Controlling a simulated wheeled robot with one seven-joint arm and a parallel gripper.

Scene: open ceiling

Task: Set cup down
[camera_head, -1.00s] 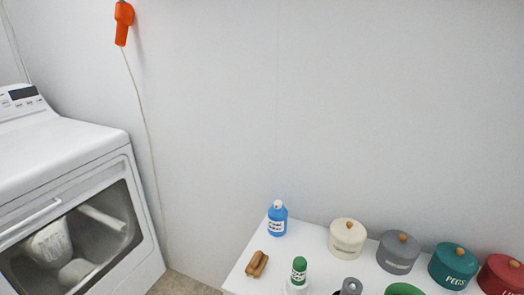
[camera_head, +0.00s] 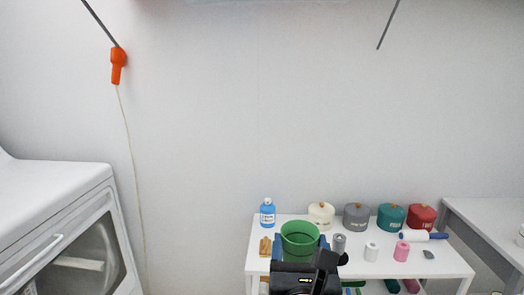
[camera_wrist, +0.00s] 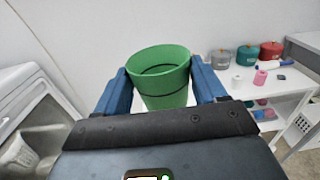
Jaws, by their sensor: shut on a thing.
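A green cup (camera_wrist: 160,78) is held upright between the two blue fingers of my gripper (camera_wrist: 162,88) in the wrist view. Its open rim faces up and it looks empty. In the head view the cup (camera_head: 299,240) shows in front of the left part of the white table (camera_head: 450,268), with my gripper (camera_head: 300,250) shut around it. The cup seems to be above or in front of the table; its base is hidden, so I cannot tell whether it touches anything.
A blue bottle (camera_head: 267,212), brown brush (camera_head: 265,246) and lidded pots, cream (camera_head: 320,215), grey (camera_head: 356,217), teal (camera_head: 390,217) and red (camera_head: 421,217), stand on the table. A white dryer (camera_head: 60,220) stands left.

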